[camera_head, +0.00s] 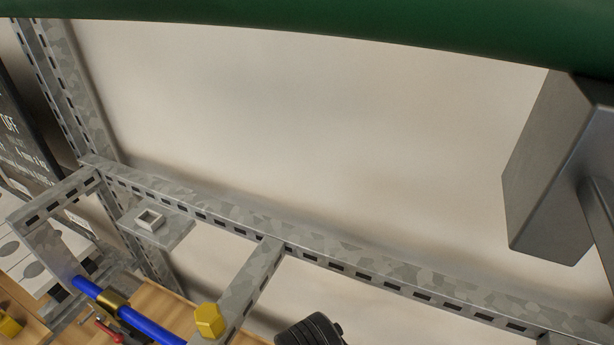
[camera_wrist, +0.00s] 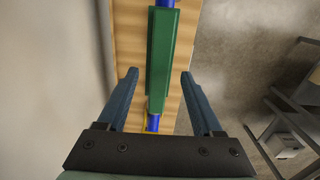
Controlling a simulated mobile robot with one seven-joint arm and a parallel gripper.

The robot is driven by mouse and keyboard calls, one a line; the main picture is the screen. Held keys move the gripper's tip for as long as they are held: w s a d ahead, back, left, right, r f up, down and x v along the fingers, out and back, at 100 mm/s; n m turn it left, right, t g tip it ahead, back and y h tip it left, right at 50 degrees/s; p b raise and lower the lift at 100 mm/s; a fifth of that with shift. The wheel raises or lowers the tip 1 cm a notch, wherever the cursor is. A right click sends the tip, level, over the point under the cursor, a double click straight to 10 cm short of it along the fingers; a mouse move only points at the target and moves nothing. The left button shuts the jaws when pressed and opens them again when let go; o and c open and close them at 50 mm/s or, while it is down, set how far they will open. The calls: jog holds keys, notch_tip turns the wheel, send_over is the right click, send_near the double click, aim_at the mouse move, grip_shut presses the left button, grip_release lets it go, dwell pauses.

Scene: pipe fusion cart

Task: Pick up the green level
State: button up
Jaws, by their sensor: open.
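The green level (camera_wrist: 160,60) is a long, narrow green bar in the wrist view. It lies lengthwise along a blue pipe (camera_wrist: 153,123), which shows beyond both of its ends, above a wooden surface. My gripper (camera_wrist: 159,75) is open, with one blue-grey finger on each side of the level's near part. Gaps show between the level and both fingers, so neither seems to touch it. The height between fingers and level is hard to judge. In the head view I cannot make out the level or my gripper.
In the head view, a perforated metal frame (camera_head: 215,210) crosses before a pale wall (camera_head: 300,120). A blue pipe (camera_head: 130,312) with a brass fitting, a yellow hex piece (camera_head: 209,320) and a black ribbed object (camera_head: 310,331) are low. A large green curved thing (camera_head: 400,22) spans the top.

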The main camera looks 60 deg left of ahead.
notch_tip(320, 180, down, 4)
jog(key=shift+a+r+b, duration=0.1)
jog(key=shift+b, duration=1.05)
jog(key=shift+r, duration=0.1)
grip_shut()
